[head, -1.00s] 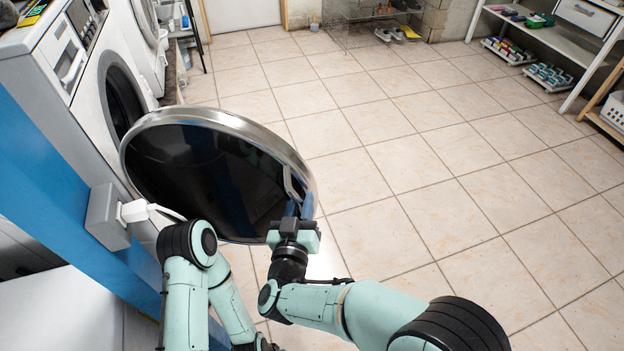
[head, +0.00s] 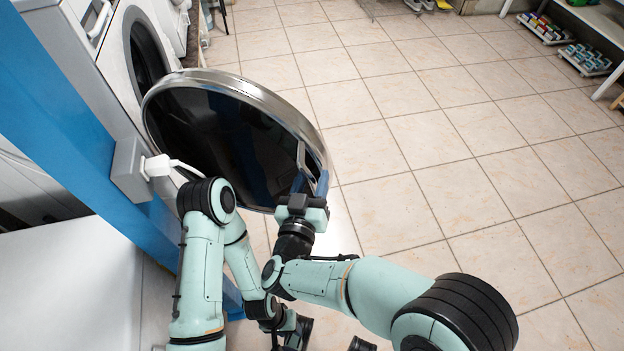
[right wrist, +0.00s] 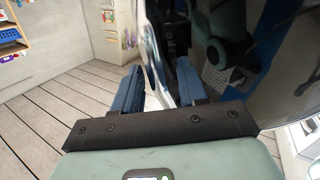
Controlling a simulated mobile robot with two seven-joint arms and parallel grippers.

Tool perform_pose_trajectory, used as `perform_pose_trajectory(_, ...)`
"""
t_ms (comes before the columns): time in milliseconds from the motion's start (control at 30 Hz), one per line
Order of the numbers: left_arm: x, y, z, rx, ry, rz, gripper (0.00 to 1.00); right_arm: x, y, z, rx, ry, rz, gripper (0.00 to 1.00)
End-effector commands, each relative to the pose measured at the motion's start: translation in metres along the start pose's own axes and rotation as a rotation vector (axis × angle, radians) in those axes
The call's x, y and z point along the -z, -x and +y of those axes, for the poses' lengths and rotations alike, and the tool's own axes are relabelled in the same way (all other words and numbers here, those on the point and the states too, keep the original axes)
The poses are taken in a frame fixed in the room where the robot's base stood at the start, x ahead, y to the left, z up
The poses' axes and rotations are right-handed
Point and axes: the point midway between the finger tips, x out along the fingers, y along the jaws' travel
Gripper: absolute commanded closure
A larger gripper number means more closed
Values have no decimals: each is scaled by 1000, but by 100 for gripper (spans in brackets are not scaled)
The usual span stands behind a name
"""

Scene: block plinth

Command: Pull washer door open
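The washer door (head: 235,135) is a round dark glass disc with a silver rim. It stands swung wide of the white washer (head: 118,62), whose round opening (head: 148,55) shows at upper left. My right gripper (head: 308,188) is at the door's near right edge.
A blue panel (head: 75,110) with a grey box and white plug (head: 157,166) stands left of the door, close to my left arm. A white surface (head: 70,285) lies at lower left. Tiled floor (head: 430,130) is clear to the right. Shelving (head: 590,25) stands at far right.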

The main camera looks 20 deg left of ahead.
Motion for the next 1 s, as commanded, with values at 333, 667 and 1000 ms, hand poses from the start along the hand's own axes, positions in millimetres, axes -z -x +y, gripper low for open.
perform_pose_trajectory(333,0,0,0,0,0,0,57,0,38,-1,6,1,0,58)
perform_pose_trajectory(667,0,1,0,0,0,-1,57,0,109,-1,5,1,1,58)
perform_pose_trajectory(1000,0,1,0,0,0,-1,57,0,134,0,0,0,0,58)
